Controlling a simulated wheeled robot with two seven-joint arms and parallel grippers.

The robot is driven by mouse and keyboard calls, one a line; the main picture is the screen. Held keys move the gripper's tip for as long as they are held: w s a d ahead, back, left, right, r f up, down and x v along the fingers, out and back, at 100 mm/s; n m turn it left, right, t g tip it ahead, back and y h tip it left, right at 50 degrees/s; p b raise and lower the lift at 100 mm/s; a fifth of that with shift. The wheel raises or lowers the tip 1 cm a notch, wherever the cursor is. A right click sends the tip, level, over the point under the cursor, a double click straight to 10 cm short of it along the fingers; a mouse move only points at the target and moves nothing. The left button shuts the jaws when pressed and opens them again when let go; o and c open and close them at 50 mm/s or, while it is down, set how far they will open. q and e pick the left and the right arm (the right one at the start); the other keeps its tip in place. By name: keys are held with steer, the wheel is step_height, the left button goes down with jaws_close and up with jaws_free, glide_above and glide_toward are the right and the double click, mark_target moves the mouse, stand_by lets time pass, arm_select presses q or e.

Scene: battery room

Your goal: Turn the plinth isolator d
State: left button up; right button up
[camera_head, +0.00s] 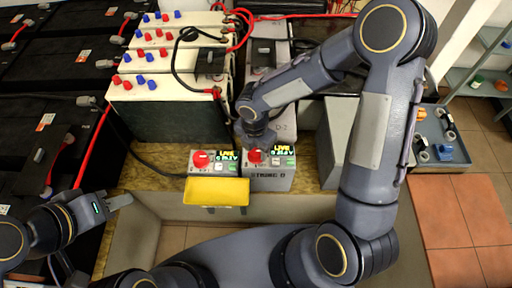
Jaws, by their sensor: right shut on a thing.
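The plinth isolator d (268,182) is a grey box on the wooden ledge, with dark lettering on its front ending in what looks like D. Its red knob (254,157) is on the top left, beside a small lit panel with green and yellow text. My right gripper (256,147) reaches down from above and is shut on the red knob, which it partly hides. My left gripper (121,201) is at the lower left, away from the isolators; its jaws are too small to tell whether they are open.
A similar isolator box (226,166) with a red knob stands just left, with a yellow tray (216,192) in front of it. Cream battery cases (170,92) with red and black cables stand behind. Dark battery banks fill the left. A blue-grey tray (430,133) holds small parts at right.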

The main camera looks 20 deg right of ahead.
steer(key=m+b, duration=0.1)
steer(key=m, duration=0.3)
steer(key=shift+m+b, duration=0.4)
steer(key=m+b, duration=0.1)
steer(key=m, duration=0.3)
steer(key=shift+m, duration=0.3)
steer(key=m+b, duration=0.2)
steer(key=m, duration=0.2)
steer(key=shift+s+m+y+b, duration=0.1)
steer(key=shift+m+y+b, duration=0.25)
steer(key=shift+m, duration=1.75)
steer(key=o, duration=1)
